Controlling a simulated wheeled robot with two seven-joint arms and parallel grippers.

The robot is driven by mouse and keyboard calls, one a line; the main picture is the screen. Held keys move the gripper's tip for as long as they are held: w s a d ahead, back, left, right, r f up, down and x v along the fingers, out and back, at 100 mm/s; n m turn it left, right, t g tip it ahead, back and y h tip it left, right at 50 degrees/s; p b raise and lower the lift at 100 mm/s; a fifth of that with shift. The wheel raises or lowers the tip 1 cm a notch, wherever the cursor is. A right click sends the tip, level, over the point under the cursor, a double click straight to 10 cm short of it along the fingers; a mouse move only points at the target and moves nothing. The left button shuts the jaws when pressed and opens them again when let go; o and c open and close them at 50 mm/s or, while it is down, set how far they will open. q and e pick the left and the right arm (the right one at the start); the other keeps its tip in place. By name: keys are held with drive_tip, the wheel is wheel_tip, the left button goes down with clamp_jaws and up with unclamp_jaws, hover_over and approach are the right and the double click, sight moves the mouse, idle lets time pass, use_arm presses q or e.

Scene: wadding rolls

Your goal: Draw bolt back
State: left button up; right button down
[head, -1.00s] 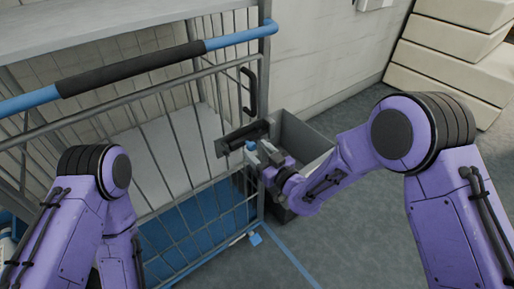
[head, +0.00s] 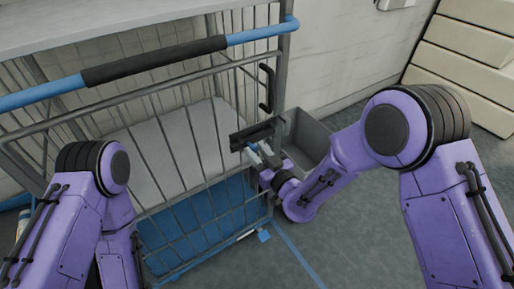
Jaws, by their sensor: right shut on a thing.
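The wire-mesh trolley (head: 283,60) stands in front of me with a blue and black push bar (head: 153,64). My right gripper (head: 256,149) is at the trolley's near right corner post, low beside the mesh. Its dark crosswise body covers its fingertips and what they hold. It is shut, apparently on the bolt, but the bolt cannot be made out clearly. A small blue piece shows at the gripper, and I cannot tell what it belongs to. A black handle (head: 266,88) is on the mesh above the gripper. My left arm is at the left; its gripper is out of view.
A grey open bin (head: 310,140) stands just behind my right gripper, near the wall. Pale stacked blocks (head: 465,60) are at the far right. The trolley has a blue base (head: 190,228) and a pale slab (head: 175,150) inside. Blue tape (head: 298,258) marks clear grey floor.

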drive_tip(key=shift+a, duration=0.1)
drive_tip(key=c, duration=1.1)
unclamp_jaws()
drive_tip(key=shift+o, duration=1.4)
drive_tip(key=shift+s+a, duration=0.1)
drive_tip(key=shift+a, duration=0.05)
drive_tip(key=shift+s+d+f, duration=0.1)
drive_tip(key=shift+s+d, duration=0.2)
drive_tip(key=shift+d, duration=0.05)
drive_tip(key=b+v, duration=0.2)
drive_tip(key=v, duration=0.7)
drive_tip(key=shift+s+d, duration=0.2)
drive_tip(key=shift+s, duration=0.1)
